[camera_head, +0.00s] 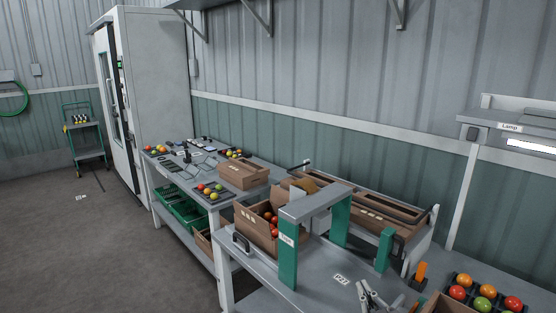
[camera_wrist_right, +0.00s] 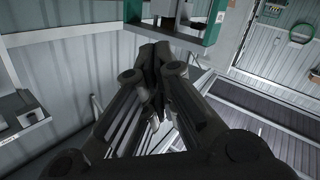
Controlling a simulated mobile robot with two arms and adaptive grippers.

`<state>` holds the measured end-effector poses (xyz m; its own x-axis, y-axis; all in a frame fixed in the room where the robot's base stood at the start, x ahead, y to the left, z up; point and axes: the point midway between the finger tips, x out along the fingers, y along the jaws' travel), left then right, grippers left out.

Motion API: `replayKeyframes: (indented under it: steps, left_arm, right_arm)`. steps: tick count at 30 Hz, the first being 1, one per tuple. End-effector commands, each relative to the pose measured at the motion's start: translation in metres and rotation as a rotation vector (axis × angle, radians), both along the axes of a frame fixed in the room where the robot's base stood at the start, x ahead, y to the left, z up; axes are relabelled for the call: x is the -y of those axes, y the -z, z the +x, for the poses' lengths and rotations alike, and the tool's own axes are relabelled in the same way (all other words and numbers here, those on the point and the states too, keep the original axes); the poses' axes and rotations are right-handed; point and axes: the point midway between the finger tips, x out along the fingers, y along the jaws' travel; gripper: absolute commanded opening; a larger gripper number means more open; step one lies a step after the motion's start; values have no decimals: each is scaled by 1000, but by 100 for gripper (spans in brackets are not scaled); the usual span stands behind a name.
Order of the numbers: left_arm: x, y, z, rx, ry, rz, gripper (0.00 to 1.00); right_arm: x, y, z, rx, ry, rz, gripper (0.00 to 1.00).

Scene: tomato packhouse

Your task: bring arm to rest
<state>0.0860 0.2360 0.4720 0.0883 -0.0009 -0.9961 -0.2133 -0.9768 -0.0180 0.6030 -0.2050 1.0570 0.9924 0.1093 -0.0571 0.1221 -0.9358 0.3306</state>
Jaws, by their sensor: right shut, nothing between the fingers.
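My right gripper (camera_head: 372,296) shows at the bottom edge of the head view, above the grey table, just right of the green-legged arch. In the right wrist view its dark fingers (camera_wrist_right: 154,62) are closed together with nothing between them. Most of my right arm lies outside the head view. My left gripper is in neither view.
A grey arch with green legs (camera_head: 288,255) stands on the near table (camera_head: 262,270). Cardboard boxes (camera_head: 243,174) and a box holding tomatoes (camera_head: 255,229) are behind and left. A dark tray (camera_head: 457,279) of tomatoes and a lamp (camera_head: 510,130) are right.

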Motion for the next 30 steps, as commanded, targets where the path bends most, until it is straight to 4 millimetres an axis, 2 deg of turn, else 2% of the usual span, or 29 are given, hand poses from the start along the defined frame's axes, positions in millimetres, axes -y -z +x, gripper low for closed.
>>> replayKeyframes:
  steps: [1, 3, 5, 6, 9, 13, 18, 25, 30]
  left_arm:
    - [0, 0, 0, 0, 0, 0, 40]
    - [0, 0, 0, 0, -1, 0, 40]
    - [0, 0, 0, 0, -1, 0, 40]
    - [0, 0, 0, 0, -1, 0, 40]
    - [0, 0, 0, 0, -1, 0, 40]
    - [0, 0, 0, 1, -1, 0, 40]
    - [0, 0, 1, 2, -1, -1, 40]
    - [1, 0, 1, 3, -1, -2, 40]
    - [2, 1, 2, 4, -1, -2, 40]
  right_arm:
    - [-5, 24, -21, -103, -16, 6, 0]
    - [-11, 55, -52, -253, -28, 20, 0]
    - [-14, 80, -82, -384, -29, 33, 0]
    - [-15, 95, -103, -468, -25, 41, 0]
    - [-15, 123, -155, -661, 1, 57, 0]
    - [-12, 144, -211, -849, 44, 70, 0]
    - [-6, 157, -271, -1031, 108, 83, 0]
    - [2, 161, -338, -1226, 197, 88, 0]
    - [0, 201, -324, -1232, 192, 85, 0]
